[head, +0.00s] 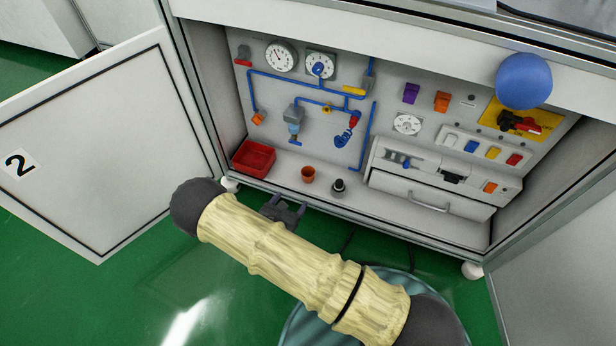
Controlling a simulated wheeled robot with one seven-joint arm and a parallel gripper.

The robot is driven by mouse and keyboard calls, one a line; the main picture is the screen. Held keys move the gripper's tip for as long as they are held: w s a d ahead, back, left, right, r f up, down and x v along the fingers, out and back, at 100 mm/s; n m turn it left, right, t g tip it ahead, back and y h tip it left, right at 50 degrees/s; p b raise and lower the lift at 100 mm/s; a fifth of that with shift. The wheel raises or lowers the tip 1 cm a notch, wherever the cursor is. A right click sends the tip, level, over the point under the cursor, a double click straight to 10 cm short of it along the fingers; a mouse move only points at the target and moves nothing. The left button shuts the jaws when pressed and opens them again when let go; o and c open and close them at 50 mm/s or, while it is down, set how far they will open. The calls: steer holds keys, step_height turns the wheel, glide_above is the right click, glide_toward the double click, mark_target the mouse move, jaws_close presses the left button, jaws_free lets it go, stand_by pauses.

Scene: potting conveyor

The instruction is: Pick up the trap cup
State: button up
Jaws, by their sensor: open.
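A small orange-brown cup (308,174), the only cup shape that I can make out and so probably the trap cup, stands upright on the cabinet floor near its front edge. My gripper (285,208) is open, in front of the cabinet's lower edge, below and a little left of the cup in the picture. It is apart from the cup, with nothing visible in it. My forearm hides part of the gripper and the floor behind it.
A red tray (254,158) stands left of the cup, and a small dark knob-like part (339,187) stands close on its right. Blue pipes (300,82) and gauges cover the back panel. The open cabinet door (90,140) is at left. A grey drawer unit (430,190) fills the right.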

steer(key=b, duration=0.6)
glide_toward(305, 178)
steer(key=x, duration=0.4)
steer(key=shift+w+d+f, duration=0.15)
steer(key=shift+d+f, duration=0.2)
steer(key=shift+d, duration=0.05)
steer(key=shift+w+d, duration=0.1)
steer(key=shift+w, duration=0.45)
steer(key=shift+d, duration=0.15)
steer(key=shift+w+d+f+b, duration=0.1)
steer(key=shift+w+f+b, duration=0.35)
steer(key=shift+b, duration=0.3)
steer(key=b+x, duration=0.3)
steer(key=shift+w+r, duration=0.15)
steer(key=shift+w, duration=0.2)
steer(key=shift+w+r, duration=0.1)
steer(key=shift+w, duration=0.2)
steer(key=shift+c, duration=0.4)
